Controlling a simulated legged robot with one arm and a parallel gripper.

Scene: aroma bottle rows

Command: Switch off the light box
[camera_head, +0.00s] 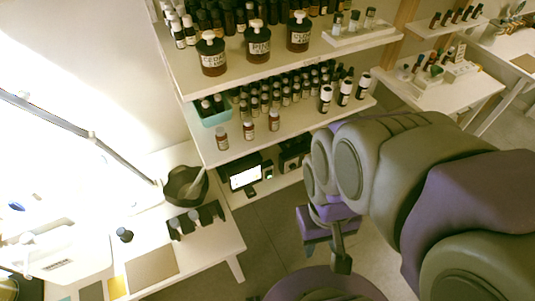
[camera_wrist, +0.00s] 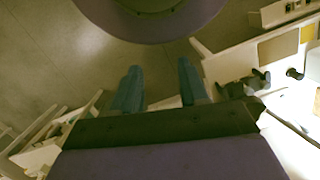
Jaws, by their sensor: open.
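A dark box with a glowing white face (camera_head: 244,178), seemingly the light box, sits on the lowest shelf in the head view. Its face is lit. A small dark piece with a greenish spot (camera_head: 267,171) is beside it; I cannot tell whether it is a switch. My gripper (camera_head: 340,258) hangs over the floor, to the right of and apart from the box. The light box cannot be made out in the wrist view.
Shelves (camera_head: 220,155) of bottles stand above the box. A white table (camera_head: 215,240) at the left holds a dark mortar (camera_head: 187,186) and small dark bottles. A lamp arm (camera_head: 85,135) crosses the glaring left side. Bare floor (camera_head: 265,240) lies between table and arm.

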